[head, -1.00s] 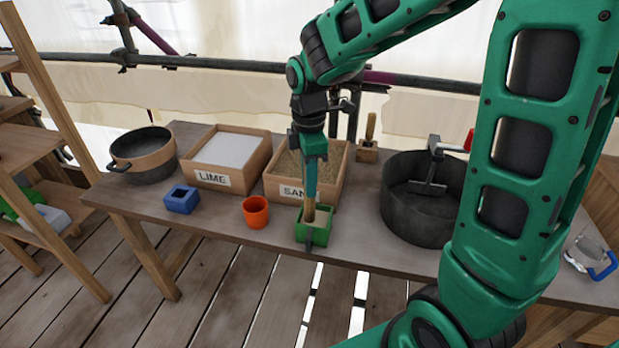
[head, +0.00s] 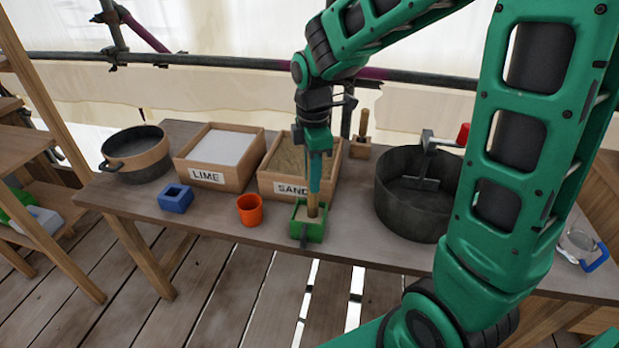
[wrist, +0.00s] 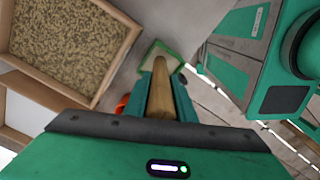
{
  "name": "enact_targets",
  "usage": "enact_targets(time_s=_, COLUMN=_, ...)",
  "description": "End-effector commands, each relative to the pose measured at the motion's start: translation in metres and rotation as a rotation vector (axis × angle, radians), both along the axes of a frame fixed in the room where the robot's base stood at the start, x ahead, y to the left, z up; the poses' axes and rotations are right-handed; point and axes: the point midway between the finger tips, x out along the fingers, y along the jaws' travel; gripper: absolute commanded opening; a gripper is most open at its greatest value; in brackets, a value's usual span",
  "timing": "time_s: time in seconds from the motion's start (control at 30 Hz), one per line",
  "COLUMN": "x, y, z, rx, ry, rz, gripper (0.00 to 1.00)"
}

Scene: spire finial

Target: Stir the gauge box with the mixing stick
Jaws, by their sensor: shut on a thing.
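The green gauge box (head: 316,232) stands near the front edge of the table, with pale material inside. My gripper (head: 313,188) is above it, shut on the wooden mixing stick (head: 312,206), which points down with its lower end inside the box. In the wrist view the stick (wrist: 161,85) runs from between the fingers toward the green box (wrist: 178,60). The stick's tip is hidden in the box.
A sand box (head: 264,181) is just behind, with a lime box (head: 205,178) to its left. An orange cup (head: 250,210) and a blue box (head: 175,200) stand to the left. A dark round tub (head: 405,210) is to the right.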

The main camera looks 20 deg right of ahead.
Motion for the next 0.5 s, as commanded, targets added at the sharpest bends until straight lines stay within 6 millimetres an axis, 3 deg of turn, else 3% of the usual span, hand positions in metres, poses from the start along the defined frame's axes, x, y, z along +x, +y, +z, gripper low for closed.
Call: enact_targets(time_s=0.5, x=0.012, y=0.013, z=0.0, rx=0.0, ry=0.0, rz=0.0, gripper=0.0)
